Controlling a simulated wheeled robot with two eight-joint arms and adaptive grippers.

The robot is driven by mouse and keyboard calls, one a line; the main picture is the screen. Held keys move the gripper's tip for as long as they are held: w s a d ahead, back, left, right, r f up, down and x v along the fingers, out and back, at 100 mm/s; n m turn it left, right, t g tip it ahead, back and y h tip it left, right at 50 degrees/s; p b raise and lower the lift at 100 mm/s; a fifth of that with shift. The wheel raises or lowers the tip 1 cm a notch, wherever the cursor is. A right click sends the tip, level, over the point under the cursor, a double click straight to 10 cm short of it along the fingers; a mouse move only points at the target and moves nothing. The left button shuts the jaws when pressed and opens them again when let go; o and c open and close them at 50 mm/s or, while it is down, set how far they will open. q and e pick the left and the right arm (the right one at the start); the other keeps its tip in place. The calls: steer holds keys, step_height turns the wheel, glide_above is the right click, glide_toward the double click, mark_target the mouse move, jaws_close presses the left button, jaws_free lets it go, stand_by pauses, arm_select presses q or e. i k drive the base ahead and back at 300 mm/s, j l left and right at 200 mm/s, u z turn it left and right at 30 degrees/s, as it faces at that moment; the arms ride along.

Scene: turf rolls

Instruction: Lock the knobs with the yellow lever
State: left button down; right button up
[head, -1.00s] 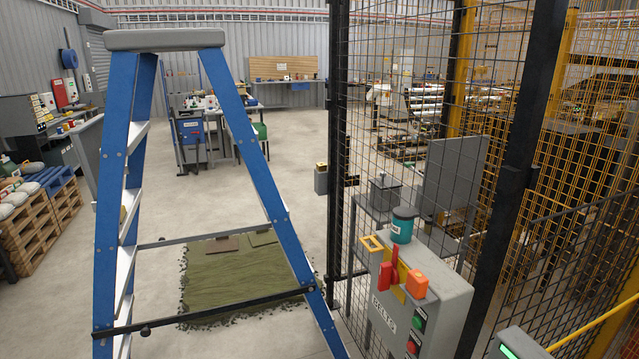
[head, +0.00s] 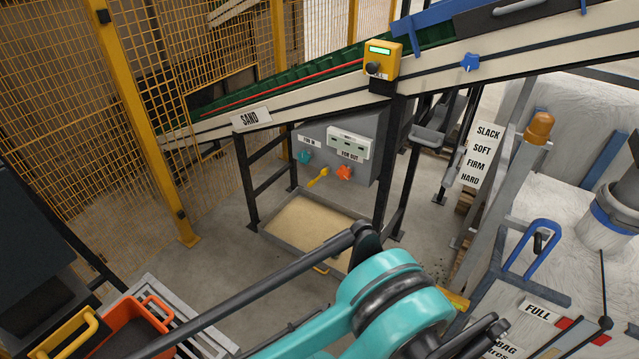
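The yellow lever (head: 318,177) sits low on the front of a grey control box (head: 362,130) under the conveyor. It is tilted, with one end up to the right. A teal knob (head: 304,156) is to its upper left, beside a "FAN IN" label. An orange knob (head: 344,173) is to its right, below a white "FAN OUT" panel (head: 348,143). I cannot tell whether the lever touches either knob. Neither of my grippers shows in the head view.
A sand tray (head: 312,224) lies on the floor below the box. Yellow mesh fencing (head: 60,70) stands at left. A teal jointed arm (head: 385,290) fills the lower middle; I cannot tell whose it is. An orange bin (head: 140,325) is at lower left.

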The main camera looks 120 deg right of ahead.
mark_target(315, 181)
steer(key=z, duration=3.85)
steer(key=i+l+u, duration=0.1)
steer(key=u, duration=0.45)
steer(key=i+l+u, duration=0.15)
steer(key=l, duration=0.2)
steer(key=i+l+u, duration=0.2)
steer(key=l, duration=0.15)
steer(key=i+l+u, duration=0.15)
steer(key=l, duration=0.2)
steer(key=l+u, duration=0.15)
steer(key=l, duration=0.25)
steer(key=i+l, duration=0.15)
steer(key=l, duration=0.2)
steer(key=i+l, duration=0.1)
steer(key=l, duration=0.25)
steer(key=i, duration=0.5)
